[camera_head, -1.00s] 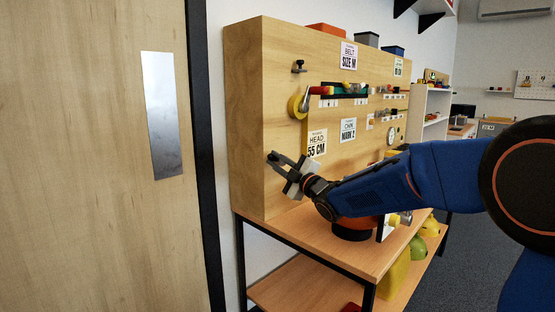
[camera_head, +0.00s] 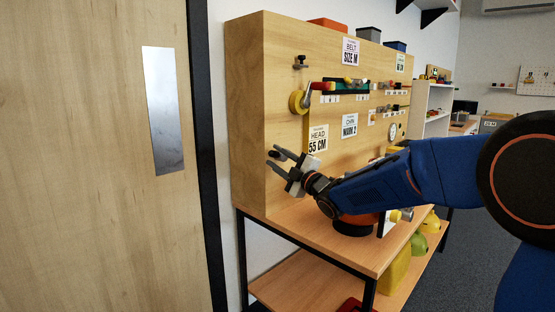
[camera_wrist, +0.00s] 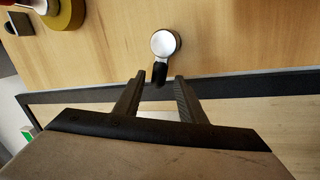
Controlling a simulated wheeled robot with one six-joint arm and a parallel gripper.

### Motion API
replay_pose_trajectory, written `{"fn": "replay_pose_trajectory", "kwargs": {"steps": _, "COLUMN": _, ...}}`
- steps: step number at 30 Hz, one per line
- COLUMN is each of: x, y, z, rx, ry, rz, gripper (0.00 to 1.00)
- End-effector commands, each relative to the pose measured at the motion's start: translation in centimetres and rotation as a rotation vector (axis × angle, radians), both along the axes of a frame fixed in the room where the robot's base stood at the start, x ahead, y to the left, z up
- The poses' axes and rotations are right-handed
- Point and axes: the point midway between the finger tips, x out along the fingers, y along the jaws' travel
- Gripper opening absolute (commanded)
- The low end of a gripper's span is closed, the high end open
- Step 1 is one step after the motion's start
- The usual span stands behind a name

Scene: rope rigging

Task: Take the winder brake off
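In the wrist view a round silver knob with a short black lever (camera_wrist: 165,45) stands on the wooden panel; it looks like the winder brake, though no label shows there. The lever points down toward the gap between my fingertips. My gripper (camera_wrist: 158,92) is open, one finger to each side of the lever's line, with nothing clearly gripped. In the head view my gripper (camera_head: 273,158) is at the panel's lower left, and a small dark part shows at its fingertips. A yellow wheel (camera_head: 296,102) with a red-handled crank sits higher on the panel.
The wooden panel (camera_head: 247,120) stands on a table (camera_head: 345,257) with black legs. Label cards, including "HEAD 55 CM" (camera_head: 318,139), and pegs are on its face. A wooden door (camera_head: 90,220) is at the left. Yellow and green items are on the right below.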

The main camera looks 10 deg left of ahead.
Motion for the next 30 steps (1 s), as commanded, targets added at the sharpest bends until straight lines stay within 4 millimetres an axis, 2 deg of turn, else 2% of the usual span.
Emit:
{"fn": "replay_pose_trajectory", "kwargs": {"steps": 5, "x": -0.1, "y": -0.2, "z": 0.0, "rx": 0.001, "ry": 0.000, "rz": -0.001, "gripper": 0.37}}
{"fn": "replay_pose_trajectory", "kwargs": {"steps": 11, "x": -1.6, "y": -1.8, "z": -0.5, "rx": 0.001, "ry": 0.000, "rz": -0.001, "gripper": 0.37}}
{"fn": "replay_pose_trajectory", "kwargs": {"steps": 30, "x": -9.7, "y": -10.5, "z": -3.6, "rx": 0.001, "ry": 0.001, "rz": -0.003, "gripper": 0.37}}
